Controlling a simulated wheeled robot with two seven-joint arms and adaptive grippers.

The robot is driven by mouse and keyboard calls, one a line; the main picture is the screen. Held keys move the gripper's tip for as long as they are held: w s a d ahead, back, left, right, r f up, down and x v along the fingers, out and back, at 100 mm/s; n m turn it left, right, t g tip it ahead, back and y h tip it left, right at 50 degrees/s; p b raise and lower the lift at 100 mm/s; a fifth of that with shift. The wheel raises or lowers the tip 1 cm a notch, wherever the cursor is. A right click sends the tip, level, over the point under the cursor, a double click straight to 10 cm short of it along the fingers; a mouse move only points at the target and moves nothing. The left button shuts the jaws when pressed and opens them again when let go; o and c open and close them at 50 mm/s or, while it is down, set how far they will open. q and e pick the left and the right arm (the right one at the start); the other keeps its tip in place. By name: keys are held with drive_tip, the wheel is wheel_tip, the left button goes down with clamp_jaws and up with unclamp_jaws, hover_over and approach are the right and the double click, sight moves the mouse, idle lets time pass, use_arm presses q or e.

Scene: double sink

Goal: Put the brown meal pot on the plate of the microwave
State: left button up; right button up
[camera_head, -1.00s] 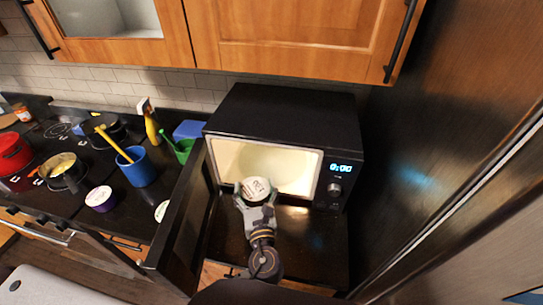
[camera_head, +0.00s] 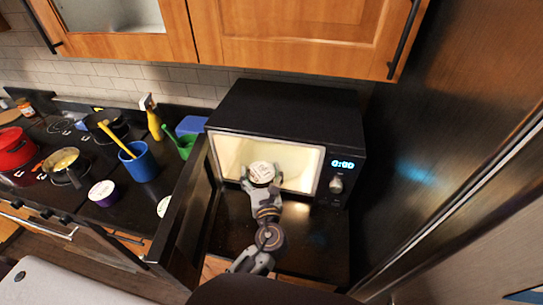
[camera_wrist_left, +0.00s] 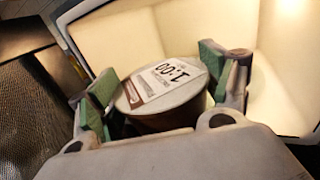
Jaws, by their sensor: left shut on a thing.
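The brown meal pot (camera_head: 261,173) has a white printed lid. It also shows in the left wrist view (camera_wrist_left: 160,90), with its brown side below the lid. My left gripper (camera_head: 262,182) is shut on it, green pads on either side, and holds it at the lit opening of the black microwave (camera_head: 285,115). In the left wrist view the gripper (camera_wrist_left: 155,85) faces the bright cavity and the pot is slightly tilted in the picture. The microwave's door (camera_head: 184,215) is open, swung out to the left. The plate is not discernible. My right gripper is not in view.
Left of the door are a purple pot (camera_head: 102,192), a white-lidded pot (camera_head: 164,206) partly hidden, a blue cup (camera_head: 140,163), a green cup (camera_head: 187,146) and a spray bottle (camera_head: 152,122). A dark tall panel (camera_head: 440,130) stands at the right. Wooden cabinets (camera_head: 300,35) hang above.

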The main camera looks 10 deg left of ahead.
use_arm(q)
drive_tip(key=shift+w+f+b, duration=0.45)
drive_tip(key=shift+w+b, duration=0.15)
drive_tip(key=shift+w, duration=1.8)
drive_tip(key=shift+w+f+b, duration=0.45)
drive_tip(key=shift+w+b, duration=0.1)
drive_tip(key=shift+w, duration=1.85)
drive_tip(key=shift+w+f+b, duration=0.45)
drive_tip(key=shift+w+b, duration=0.15)
drive_tip(key=shift+w, duration=1.8)
drive_tip(key=shift+f, duration=0.15)
drive_tip(key=shift+f+b, duration=1.6)
drive_tip(key=shift+b, duration=0.4)
drive_tip(key=shift+w+f+b, duration=0.35)
drive_tip(key=shift+w+b, duration=0.05)
drive_tip(key=shift+b, duration=0.3)
